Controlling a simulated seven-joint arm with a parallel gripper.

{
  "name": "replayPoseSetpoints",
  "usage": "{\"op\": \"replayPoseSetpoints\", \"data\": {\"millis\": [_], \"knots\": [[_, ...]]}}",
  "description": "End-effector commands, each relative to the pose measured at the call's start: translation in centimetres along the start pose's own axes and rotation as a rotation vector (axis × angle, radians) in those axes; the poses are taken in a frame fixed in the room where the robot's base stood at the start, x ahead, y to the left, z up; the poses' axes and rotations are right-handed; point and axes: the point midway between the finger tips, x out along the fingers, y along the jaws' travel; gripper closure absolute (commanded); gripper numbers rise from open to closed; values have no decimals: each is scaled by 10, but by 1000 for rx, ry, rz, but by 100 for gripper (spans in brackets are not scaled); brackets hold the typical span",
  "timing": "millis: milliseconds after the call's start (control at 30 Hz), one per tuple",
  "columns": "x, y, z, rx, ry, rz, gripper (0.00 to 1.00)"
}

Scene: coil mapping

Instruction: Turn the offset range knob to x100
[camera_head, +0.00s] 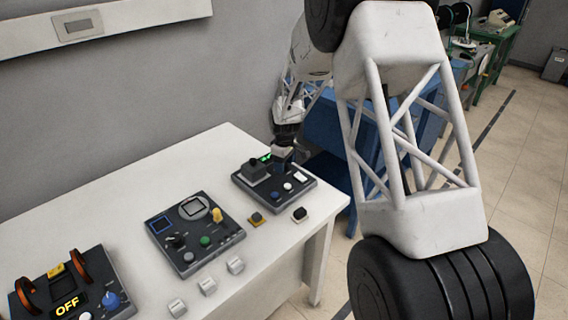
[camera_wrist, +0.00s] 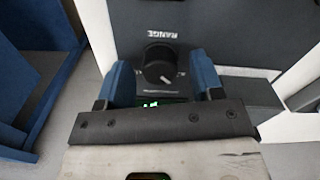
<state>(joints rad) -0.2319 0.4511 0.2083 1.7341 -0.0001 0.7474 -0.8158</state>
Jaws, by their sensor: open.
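The range knob (camera_wrist: 160,60) is a round black knob with a white pointer mark. It sits on a dark panel in the wrist view, with the word RANGE upside down above it. The pointer mark is at the knob's lower side, and the scale text is too small to read. My gripper (camera_wrist: 162,76) is open, with one blue finger on each side of the knob in the picture; I cannot tell whether they touch it. In the head view my gripper (camera_head: 283,163) is over the right-hand control box (camera_head: 262,204), and the knob cannot be made out there.
The white table (camera_head: 250,247) also carries a middle control box (camera_head: 187,262) and a left box marked OFF (camera_head: 115,268). A blue bench (camera_head: 330,125) stands behind the table's right end.

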Motion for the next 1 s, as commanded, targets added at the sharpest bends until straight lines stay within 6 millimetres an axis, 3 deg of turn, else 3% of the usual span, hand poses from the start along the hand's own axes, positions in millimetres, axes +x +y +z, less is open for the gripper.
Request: {"op": "replayPoseSetpoints", "data": {"millis": [133,433,1000], "knots": [[0,0,0,0,0,0,43],[0,0,0,0,0,0,89],[0,0,0,129,-1,-1,89]]}}
